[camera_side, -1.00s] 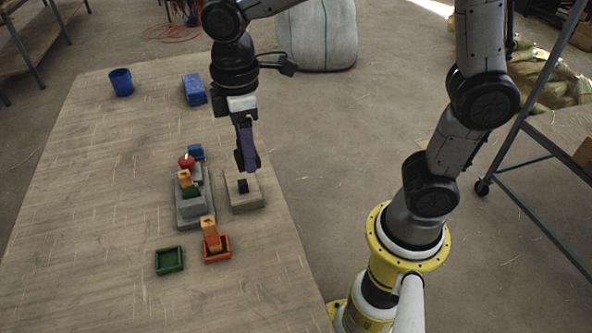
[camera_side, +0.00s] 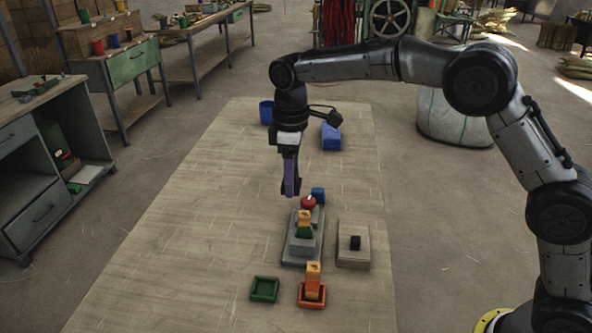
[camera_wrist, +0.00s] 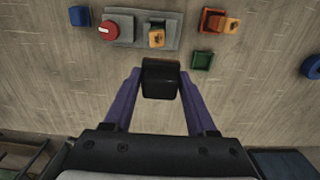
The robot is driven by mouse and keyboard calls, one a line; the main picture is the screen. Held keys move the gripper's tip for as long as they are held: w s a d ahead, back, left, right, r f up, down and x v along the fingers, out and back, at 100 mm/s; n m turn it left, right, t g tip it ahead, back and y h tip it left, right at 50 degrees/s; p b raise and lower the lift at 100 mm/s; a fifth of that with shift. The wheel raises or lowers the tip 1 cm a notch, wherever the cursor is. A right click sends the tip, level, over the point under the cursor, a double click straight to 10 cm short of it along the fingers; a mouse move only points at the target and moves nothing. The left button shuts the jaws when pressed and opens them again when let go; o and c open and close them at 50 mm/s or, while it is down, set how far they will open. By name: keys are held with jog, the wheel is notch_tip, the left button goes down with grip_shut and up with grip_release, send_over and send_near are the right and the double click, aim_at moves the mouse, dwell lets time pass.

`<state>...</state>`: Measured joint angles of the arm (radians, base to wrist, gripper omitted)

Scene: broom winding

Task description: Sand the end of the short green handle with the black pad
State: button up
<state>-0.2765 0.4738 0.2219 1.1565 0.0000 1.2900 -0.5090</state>
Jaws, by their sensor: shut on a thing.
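My gripper (camera_side: 289,188) has purple fingers and is shut on a black pad (camera_wrist: 160,80), seen between the fingertips in the wrist view. It is in the air, left of and above the grey fixture (camera_side: 291,256), touching nothing else. The fixture holds an upright short piece with a green part (camera_side: 303,233) and an orange top (camera_side: 304,217). Its orange end also shows in the wrist view (camera_wrist: 157,38), apart from the pad. A red knob (camera_side: 308,202) sits at the fixture's far end.
A wooden block (camera_side: 353,262) with a black piece (camera_side: 355,243) on top is right of the fixture. An orange tray (camera_side: 313,301) holding an orange piece and an empty green tray (camera_side: 265,290) are nearer. Blue blocks (camera_side: 331,137) (camera_side: 318,194) and a blue cup (camera_side: 266,113) stand farther back.

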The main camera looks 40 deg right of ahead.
send_over(300, 215)
jog(key=w+a, duration=0.1)
jog(key=a, duration=0.1)
jog(key=shift+f, duration=2.9)
jog(key=shift+s+d+f, duration=0.25)
jog(key=shift+d+f, duration=0.2)
jog(key=shift+d, duration=0.1)
jog(key=shift+s+d+f, duration=0.25)
jog(key=shift+d+f, duration=0.2)
jog(key=shift+d, duration=0.05)
jog(key=shift+w+a+r, duration=0.2)
jog(key=shift+a+r, duration=0.05)
jog(key=shift+r, duration=1.1)
jog(key=shift+w+a+r, duration=0.15)
jog(key=shift+a+r, duration=0.15)
jog(key=shift+r, duration=1.1)
jog(key=shift+w+a+r, duration=0.2)
jog(key=shift+a+r, duration=0.05)
jog(key=shift+r, duration=1.1)
jog(key=shift+f, duration=0.15)
